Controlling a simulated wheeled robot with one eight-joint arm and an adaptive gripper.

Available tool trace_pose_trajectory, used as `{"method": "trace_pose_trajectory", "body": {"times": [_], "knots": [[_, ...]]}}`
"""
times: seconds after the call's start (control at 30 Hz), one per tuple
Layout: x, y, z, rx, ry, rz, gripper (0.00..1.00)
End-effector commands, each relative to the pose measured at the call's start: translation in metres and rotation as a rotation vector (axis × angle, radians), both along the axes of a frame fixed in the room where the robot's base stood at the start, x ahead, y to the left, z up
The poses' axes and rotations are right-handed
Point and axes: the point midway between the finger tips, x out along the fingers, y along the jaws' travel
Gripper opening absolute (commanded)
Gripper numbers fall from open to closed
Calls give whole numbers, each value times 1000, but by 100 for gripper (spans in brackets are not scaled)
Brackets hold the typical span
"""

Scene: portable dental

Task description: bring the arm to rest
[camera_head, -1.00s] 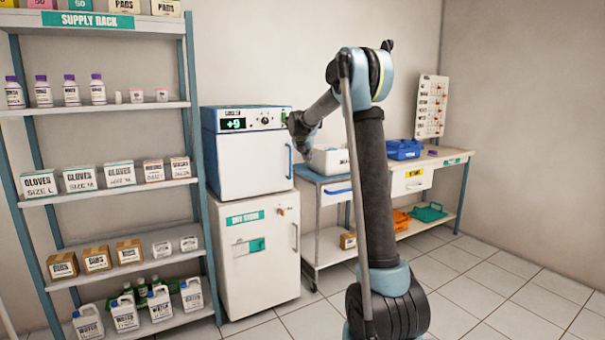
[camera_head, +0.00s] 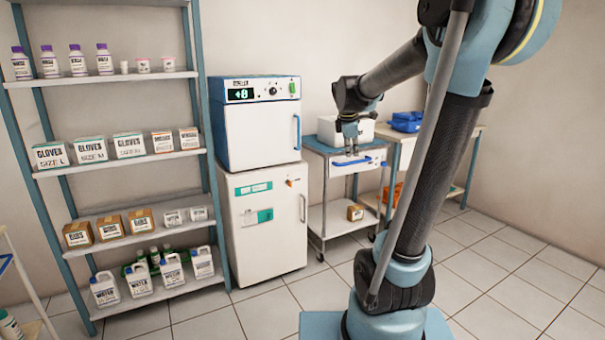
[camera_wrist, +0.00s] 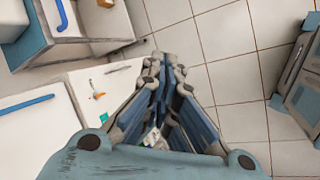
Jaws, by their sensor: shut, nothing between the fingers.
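My gripper (camera_head: 351,148) hangs at the end of my raised, bent arm, pointing down in front of the trolley and right of the white cabinets. In the wrist view my gripper (camera_wrist: 162,65) has its fingers together at the tips, with nothing held between them. Below the fingertips, the wrist view shows tiled floor and the white cabinet front to the left.
A supply rack (camera_head: 118,172) stands left. A blue-and-white oven (camera_head: 258,130) sits on a white cabinet (camera_head: 268,235). A trolley (camera_head: 325,190) with a white bin (camera_head: 330,130) is behind my gripper. A desk (camera_head: 468,135) stands at right. Tiled floor (camera_head: 480,265) is open.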

Motion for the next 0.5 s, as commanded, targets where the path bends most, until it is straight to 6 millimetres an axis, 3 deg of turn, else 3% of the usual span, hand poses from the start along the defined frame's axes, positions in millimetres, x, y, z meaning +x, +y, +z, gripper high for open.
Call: {"method": "trace_pose_trajectory", "body": {"times": [0.1, 0.5], "knots": [[-44, -8, -14, 83, 3, -145, 0], [-176, -20, -74, 343, 22, -650, 0]]}}
